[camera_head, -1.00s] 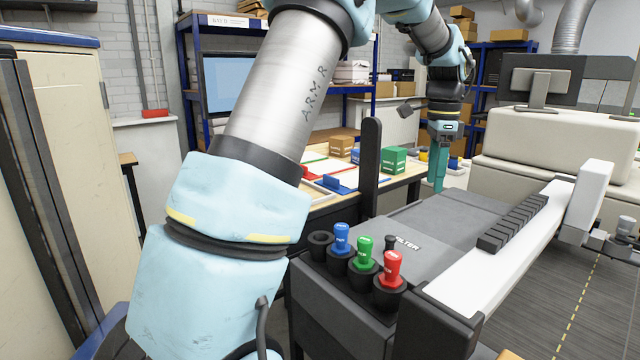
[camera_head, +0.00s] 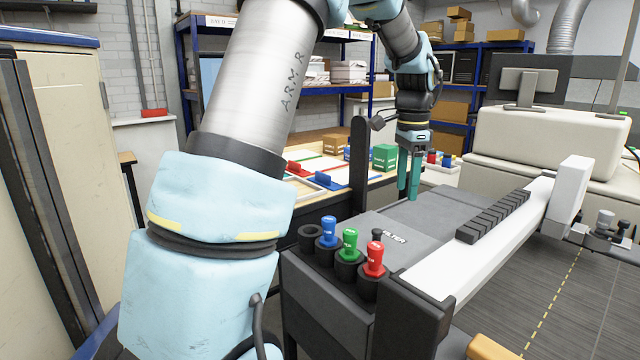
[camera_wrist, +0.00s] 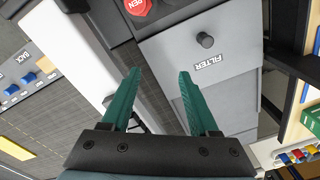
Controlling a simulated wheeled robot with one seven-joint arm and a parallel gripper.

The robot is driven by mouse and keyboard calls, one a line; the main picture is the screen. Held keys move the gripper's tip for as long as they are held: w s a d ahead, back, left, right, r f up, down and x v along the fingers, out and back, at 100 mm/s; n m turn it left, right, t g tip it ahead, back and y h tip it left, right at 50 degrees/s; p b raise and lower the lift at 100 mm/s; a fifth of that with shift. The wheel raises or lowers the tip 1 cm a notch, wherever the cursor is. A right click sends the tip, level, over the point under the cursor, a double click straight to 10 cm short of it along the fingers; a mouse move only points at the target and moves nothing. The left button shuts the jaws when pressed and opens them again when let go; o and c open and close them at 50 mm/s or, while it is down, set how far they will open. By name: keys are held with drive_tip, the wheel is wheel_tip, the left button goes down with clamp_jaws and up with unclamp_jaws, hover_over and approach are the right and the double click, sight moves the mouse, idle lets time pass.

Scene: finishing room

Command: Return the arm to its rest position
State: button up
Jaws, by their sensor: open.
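My gripper (camera_head: 409,180) hangs from my arm with its two green fingers pointing down, over the far part of the grey machine top (camera_head: 440,212). In the wrist view the fingers (camera_wrist: 156,90) are spread apart with nothing between them. Beyond them lie the grey panel marked FILTER (camera_wrist: 212,40) and a dark knob (camera_wrist: 205,40). My arm rises at the left of the head view and bends over to the gripper.
Blue (camera_head: 328,232), green (camera_head: 349,244) and red (camera_head: 374,258) handled tools stand in black cups at the machine's near end. A dark upright post (camera_head: 358,165) stands beside the machine. Behind is a wooden table (camera_head: 375,193) with a green box (camera_head: 385,156).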

drive_tip(key=s+a+f+n+t, duration=0.1)
drive_tip(key=s+a+f+n, duration=0.35)
drive_tip(key=a, duration=0.45)
drive_tip(key=s+a+f+n, duration=0.35)
drive_tip(key=a+n, duration=0.25)
drive_tip(key=a, duration=0.2)
drive_tip(key=s+a+f+n+t, duration=0.1)
drive_tip(key=s+a+f+n, duration=0.3)
drive_tip(key=a, duration=0.5)
wheel_tip(320, 180, down, 9)
drive_tip(key=s+b, duration=0.2)
drive_tip(key=b, duration=0.8)
drive_tip(key=shift+s+d+r+g, duration=0.2)
drive_tip(key=shift+s+g, duration=0.1)
drive_tip(key=shift+g, duration=0.1)
drive_tip(key=shift+n, duration=0.25)
